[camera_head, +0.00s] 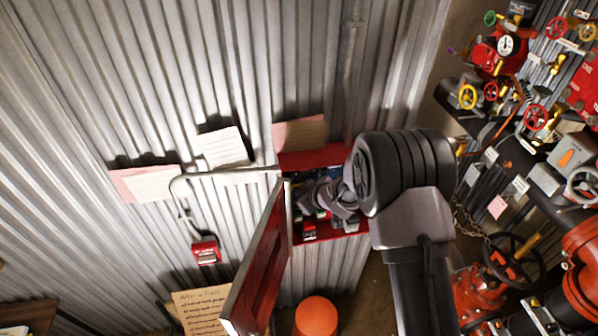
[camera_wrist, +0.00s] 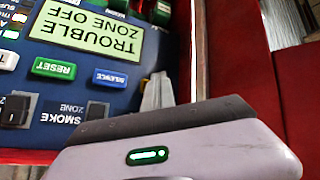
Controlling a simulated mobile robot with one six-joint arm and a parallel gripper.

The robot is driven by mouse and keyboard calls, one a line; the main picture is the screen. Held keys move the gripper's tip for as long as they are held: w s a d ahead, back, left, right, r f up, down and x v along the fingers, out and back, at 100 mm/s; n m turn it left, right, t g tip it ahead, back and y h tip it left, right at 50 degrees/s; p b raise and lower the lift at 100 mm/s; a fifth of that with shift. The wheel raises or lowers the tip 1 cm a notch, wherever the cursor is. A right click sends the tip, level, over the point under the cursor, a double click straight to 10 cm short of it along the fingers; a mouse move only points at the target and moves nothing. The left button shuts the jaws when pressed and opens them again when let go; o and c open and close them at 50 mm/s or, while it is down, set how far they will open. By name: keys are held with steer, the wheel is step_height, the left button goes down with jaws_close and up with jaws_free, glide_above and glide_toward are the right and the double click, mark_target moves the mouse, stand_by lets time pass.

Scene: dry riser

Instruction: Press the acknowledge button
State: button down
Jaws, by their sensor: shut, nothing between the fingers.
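The blue control panel (camera_wrist: 120,75) shows upside down in the wrist view. It has a lit display (camera_wrist: 95,25) reading "TROUBLE ZONE OFF", a green RESET button (camera_wrist: 54,68) and a blue SILENCE button (camera_wrist: 110,77). I can make out no button labelled acknowledge; the panel is cut off at the left and top, and my gripper covers part below. My gripper (camera_wrist: 158,92) is shut and empty in front of the panel, right of SILENCE; contact cannot be told. In the head view my gripper (camera_head: 330,198) is inside the open red cabinet (camera_head: 310,158), largely hiding the panel.
The cabinet's red door (camera_head: 262,262) hangs open on the left. A red cabinet wall (camera_wrist: 240,60) stands close on the right in the wrist view. Valves and red pipework (camera_head: 480,290) crowd the right. An orange cylinder (camera_head: 316,316) stands below.

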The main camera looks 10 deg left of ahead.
steer(key=shift+s+d+r+b, duration=0.2)
steer(key=shift+s+b, duration=0.1)
steer(key=shift+s, duration=0.25)
steer(key=shift+s+d+r+b, duration=0.2)
steer(key=shift+s+b, duration=0.1)
steer(key=shift+s, duration=0.2)
steer(key=shift+f, duration=0.1)
steer(key=shift+s+d+b, duration=0.35)
steer(key=shift+s+b, duration=0.2)
steer(key=shift+s, duration=0.2)
steer(key=shift+s+d+b, duration=0.4)
steer(key=shift+s+b, duration=0.1)
steer(key=shift+s, duration=0.3)
steer(key=shift+s+d+b, duration=0.35)
steer(key=shift+s+b, duration=0.2)
steer(key=shift+s, duration=0.2)
